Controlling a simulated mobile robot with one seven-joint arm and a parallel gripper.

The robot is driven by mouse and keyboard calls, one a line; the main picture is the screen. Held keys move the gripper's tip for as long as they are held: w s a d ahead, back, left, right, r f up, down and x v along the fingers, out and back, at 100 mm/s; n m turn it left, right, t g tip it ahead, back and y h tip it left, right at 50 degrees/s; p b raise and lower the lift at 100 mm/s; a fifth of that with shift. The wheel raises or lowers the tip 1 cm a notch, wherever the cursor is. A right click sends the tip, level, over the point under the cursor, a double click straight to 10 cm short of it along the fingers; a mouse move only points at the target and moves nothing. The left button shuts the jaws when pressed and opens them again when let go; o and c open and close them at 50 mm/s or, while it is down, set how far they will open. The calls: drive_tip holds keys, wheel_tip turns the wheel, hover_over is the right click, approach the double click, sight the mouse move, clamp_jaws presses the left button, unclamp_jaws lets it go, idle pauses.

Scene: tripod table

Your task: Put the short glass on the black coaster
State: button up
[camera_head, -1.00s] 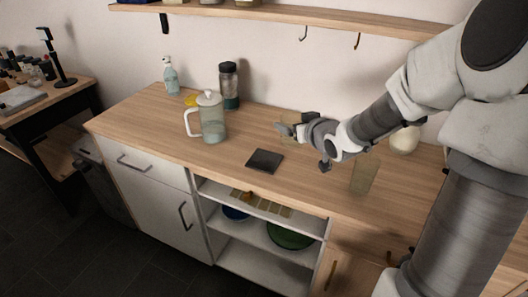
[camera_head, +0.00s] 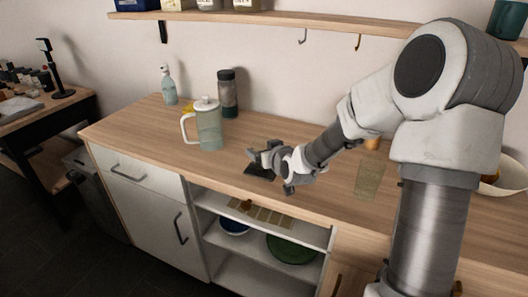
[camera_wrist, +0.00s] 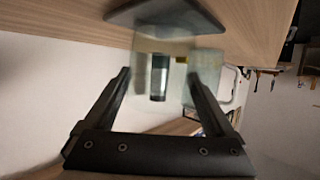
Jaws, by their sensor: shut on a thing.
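My gripper (camera_head: 262,155) is over the worktop at the black coaster (camera_head: 257,171), which it partly covers. In the wrist view my gripper (camera_wrist: 158,75) is shut on the short glass (camera_wrist: 145,52), a clear see-through tumbler between the fingers. The coaster (camera_wrist: 122,17) shows at the top of that view, dark and flat, right by the glass's base. I cannot tell whether glass and coaster touch. In the head view I cannot make out the short glass, which is hidden or blends with the gripper.
A taller clear glass (camera_head: 369,178) stands to the right. A wall shelf (camera_head: 285,22) runs above the wooden worktop (camera_head: 140,127).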

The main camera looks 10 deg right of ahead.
drive_tip(key=shift+r, duration=0.1)
drive_tip(key=o, duration=1.3)
drive_tip(key=shift+r, duration=0.1)
drive_tip(key=p+v, duration=0.3)
drive_tip(key=v, duration=0.9)
